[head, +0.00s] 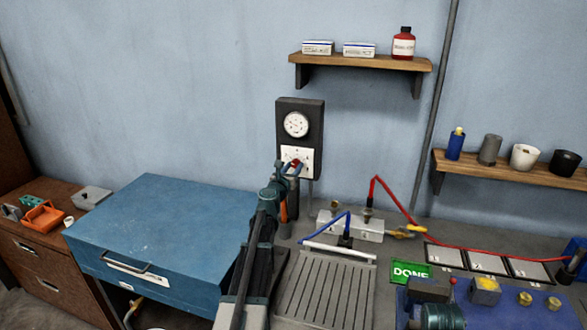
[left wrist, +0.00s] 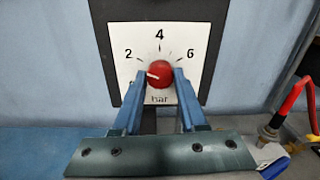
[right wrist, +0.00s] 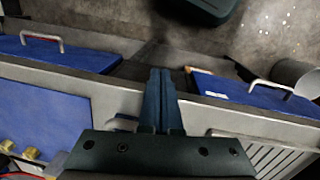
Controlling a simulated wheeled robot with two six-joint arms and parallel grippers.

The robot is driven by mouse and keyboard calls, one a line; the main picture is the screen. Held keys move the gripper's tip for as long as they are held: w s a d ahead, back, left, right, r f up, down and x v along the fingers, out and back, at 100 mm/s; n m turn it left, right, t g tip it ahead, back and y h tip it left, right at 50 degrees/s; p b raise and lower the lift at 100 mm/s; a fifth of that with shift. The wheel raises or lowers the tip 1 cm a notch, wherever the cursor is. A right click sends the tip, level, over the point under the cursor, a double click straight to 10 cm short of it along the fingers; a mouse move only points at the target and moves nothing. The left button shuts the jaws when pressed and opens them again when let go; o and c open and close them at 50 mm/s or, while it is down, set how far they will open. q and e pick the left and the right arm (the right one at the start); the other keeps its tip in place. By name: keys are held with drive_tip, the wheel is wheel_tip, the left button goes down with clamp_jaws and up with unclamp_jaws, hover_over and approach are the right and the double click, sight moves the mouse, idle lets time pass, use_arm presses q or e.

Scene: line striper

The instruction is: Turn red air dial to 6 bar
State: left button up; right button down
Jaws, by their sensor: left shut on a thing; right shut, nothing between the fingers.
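The red air dial (left wrist: 159,74) sits on a white scale plate (left wrist: 196,36) marked 2, 4, 6 and "bar". My left gripper (left wrist: 159,76) is shut on the dial, one blue finger on each side. The dial's white pointer line points left, below the 2 mark. The lowest mark on the left is mostly hidden by a finger. In the head view the red dial (head: 295,163) is partly covered by the gripper, below a round gauge (head: 296,124) whose reading is too small to tell. My right gripper (right wrist: 160,75) is shut and empty in the right wrist view.
A blue cabinet (head: 165,235) stands left of my left arm. A ribbed tray (head: 325,290), a valve block (head: 350,228) with red and blue hoses, and a green DONE sign (head: 411,273) are on the grey bench to the right. Shelves hang on the wall above.

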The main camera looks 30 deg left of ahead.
use_arm(q)
clamp_jaws()
drive_tip(key=m, duration=0.5)
drive_tip(key=shift+m, duration=0.4)
drive_tip(key=m, duration=0.7)
drive_tip(key=shift+p, duration=0.35)
drive_tip(key=m, duration=0.6)
drive_tip(key=shift+d+g, duration=0.1)
drive_tip(key=shift+g, duration=0.2)
drive_tip(key=m, duration=0.5)
drive_tip(key=shift+m+y, duration=0.3)
drive_tip(key=shift+m, duration=0.4)
drive_tip(key=o, duration=1)
unclamp_jaws()
drive_tip(key=shift+c, duration=0.2)
